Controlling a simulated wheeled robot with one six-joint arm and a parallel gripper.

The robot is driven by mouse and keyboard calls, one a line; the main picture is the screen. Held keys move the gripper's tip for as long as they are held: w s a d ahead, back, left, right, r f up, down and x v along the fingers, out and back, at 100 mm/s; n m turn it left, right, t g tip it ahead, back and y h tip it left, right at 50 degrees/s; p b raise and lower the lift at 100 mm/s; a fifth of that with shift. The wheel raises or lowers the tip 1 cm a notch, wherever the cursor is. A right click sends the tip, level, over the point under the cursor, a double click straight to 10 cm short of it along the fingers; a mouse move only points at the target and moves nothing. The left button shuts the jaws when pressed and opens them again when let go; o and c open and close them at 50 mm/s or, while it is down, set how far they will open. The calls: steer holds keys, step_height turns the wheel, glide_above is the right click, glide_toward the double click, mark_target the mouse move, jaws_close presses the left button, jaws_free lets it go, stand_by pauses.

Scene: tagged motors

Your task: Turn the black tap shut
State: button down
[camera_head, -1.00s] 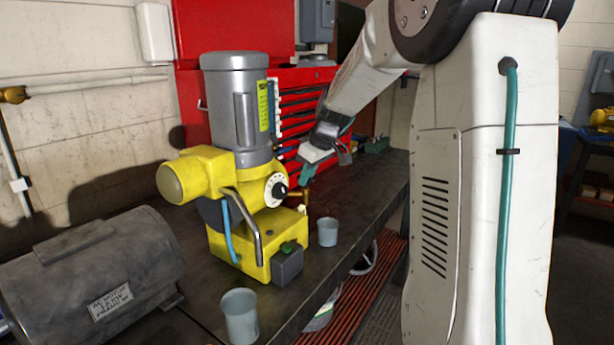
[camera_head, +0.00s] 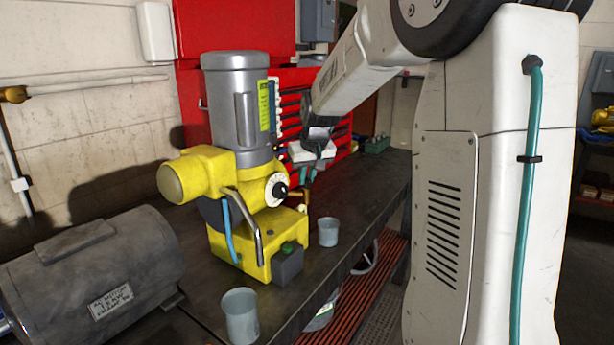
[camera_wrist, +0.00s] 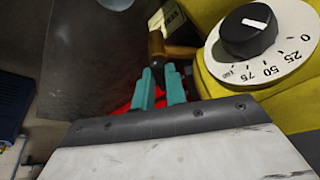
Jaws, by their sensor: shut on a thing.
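The yellow pump (camera_head: 262,250) with a grey motor on top stands on the bench. A brass tap fitting (camera_wrist: 172,50) sticks out beside its dial, and it shows small in the head view (camera_head: 304,200). My gripper's teal fingers (camera_wrist: 161,86) are close together at this fitting, shut on the black tap. The tap's handle is mostly hidden between the fingertips, so its angle cannot be told. In the head view my gripper (camera_head: 308,176) points down, just right of the dial. The white dial (camera_wrist: 280,65) has a separate black knob (camera_wrist: 249,32) with a white mark.
A light grey cup (camera_head: 328,232) stands right of the pump and another cup (camera_head: 240,315) near the front edge. A dark grey motor (camera_head: 90,270) lies at left. A red tool cabinet (camera_head: 300,100) stands behind. The bench (camera_head: 365,195) is clear to the right.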

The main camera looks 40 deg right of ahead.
steer(key=m+h, duration=0.1)
steer(key=m, duration=0.3)
steer(key=shift+w+a+g+h, duration=0.1)
steer(key=shift+a+g+h, duration=0.05)
steer(key=shift+g+h, duration=0.2)
steer(key=shift+m+g+h, duration=0.45)
steer(key=shift+m+h, duration=0.1)
steer(key=shift+m, duration=1.55)
steer(key=c, duration=1.4)
jaws_free()
steer(key=shift+c, duration=0.2)
steer(key=v, duration=0.8)
steer(key=shift+w, duration=0.1)
